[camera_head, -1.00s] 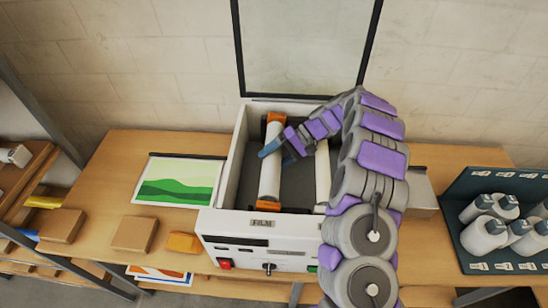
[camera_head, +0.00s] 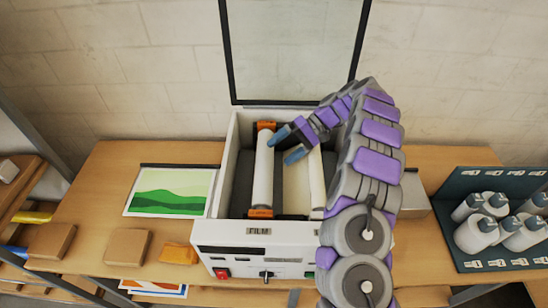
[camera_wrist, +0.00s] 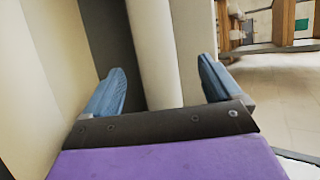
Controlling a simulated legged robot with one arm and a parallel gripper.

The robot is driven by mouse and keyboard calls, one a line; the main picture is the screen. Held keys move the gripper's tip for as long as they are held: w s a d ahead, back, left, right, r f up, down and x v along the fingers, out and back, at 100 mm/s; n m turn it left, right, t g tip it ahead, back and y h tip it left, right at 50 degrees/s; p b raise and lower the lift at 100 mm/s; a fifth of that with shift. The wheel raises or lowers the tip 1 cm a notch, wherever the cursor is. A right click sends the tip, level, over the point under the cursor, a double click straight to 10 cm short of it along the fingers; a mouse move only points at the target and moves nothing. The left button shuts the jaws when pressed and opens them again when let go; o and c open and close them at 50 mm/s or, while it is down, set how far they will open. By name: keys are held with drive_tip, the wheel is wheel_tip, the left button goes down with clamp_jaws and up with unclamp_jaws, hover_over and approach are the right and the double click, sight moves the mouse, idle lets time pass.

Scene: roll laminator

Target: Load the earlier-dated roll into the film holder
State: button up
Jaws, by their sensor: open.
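A white film roll (camera_head: 264,172) lies lengthwise in the open laminator (camera_head: 228,226), between an orange end piece (camera_head: 266,126) at the back and another (camera_head: 260,213) at the front, above the FILM label (camera_head: 259,231). A second pale roller (camera_head: 316,180) lies to its right, partly hidden by my arm. A pale strip (camera_head: 296,187) shows between them. My gripper (camera_head: 289,144) is open and empty, just right of the white roll, its blue fingers apart. In the wrist view, a pale cylinder (camera_wrist: 153,50) shows beyond the open fingers (camera_wrist: 163,88). No date is readable.
The laminator's clear lid (camera_head: 293,50) stands raised behind. A green landscape print (camera_head: 170,190) lies left. Brown boxes (camera_head: 121,246) and an orange block (camera_head: 178,254) sit front left. A dark rack with white bottles (camera_head: 477,233) stands right.

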drive_tip(key=shift+p+v, duration=0.8)
drive_tip(key=shift+v, duration=1.4)
drive_tip(key=shift+s+f, duration=0.1)
drive_tip(key=s+a+r+m+h, duration=0.1)
drive_tip(key=s+r+h, duration=0.1)
drive_tip(key=s+r, duration=0.55)
drive_tip(key=s+a+r+h, duration=0.2)
drive_tip(key=s+r, duration=0.3)
drive_tip(key=s, duration=0.5)
drive_tip(key=s+d+f+t+h, duration=0.1)
drive_tip(key=s+d+h, duration=0.1)
drive_tip(key=s, duration=0.7)
drive_tip(key=s+d+f+t+h, duration=0.1)
drive_tip(key=s+d, duration=0.3)
drive_tip(key=s, duration=0.5)
drive_tip(key=s+d+m+t+h, duration=0.1)
drive_tip(key=s+d+h, duration=0.2)
drive_tip(key=s, duration=0.5)
drive_tip(key=shift+s+d+f+h, duration=0.3)
drive_tip(key=shift+s+d+f, duration=0.1)
